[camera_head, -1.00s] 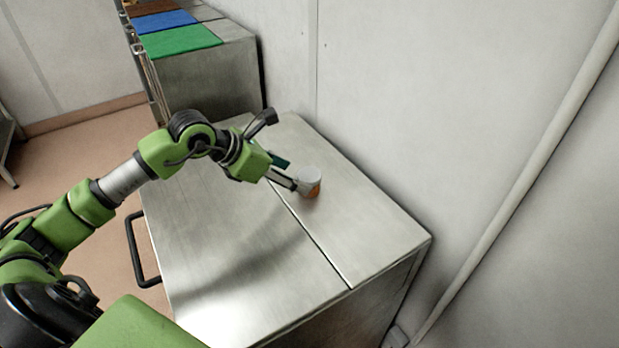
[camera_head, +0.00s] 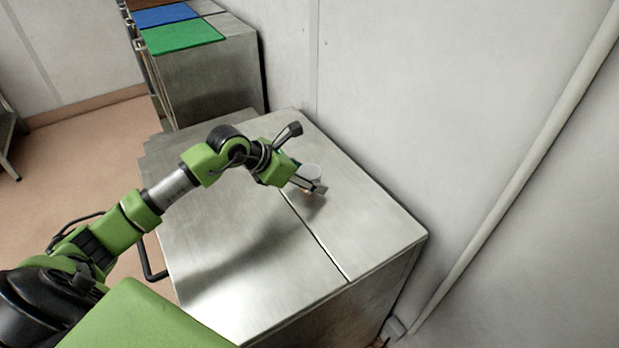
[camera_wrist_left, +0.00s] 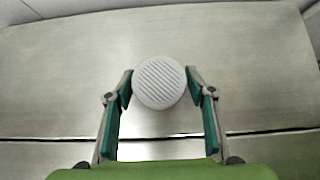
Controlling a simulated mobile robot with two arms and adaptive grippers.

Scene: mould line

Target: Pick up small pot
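The small pot (camera_head: 311,172) stands on the steel cabinet top, close to the back wall. Its pale, round, ribbed lid (camera_wrist_left: 160,82) shows from above in the left wrist view. My left gripper (camera_head: 312,184) is at the pot, and one finger hides much of its front in the head view. In the left wrist view the open left gripper (camera_wrist_left: 160,90) has its teal-padded fingers on both sides of the pot. The right fingertip looks slightly apart from it; whether the left one touches cannot be told. My right gripper is not in view.
The steel cabinet top (camera_head: 215,230) is otherwise clear, with a seam running along it. The white wall (camera_head: 450,110) rises just behind. Another steel cabinet with green (camera_head: 182,36) and blue (camera_head: 165,15) boards stands at the back left.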

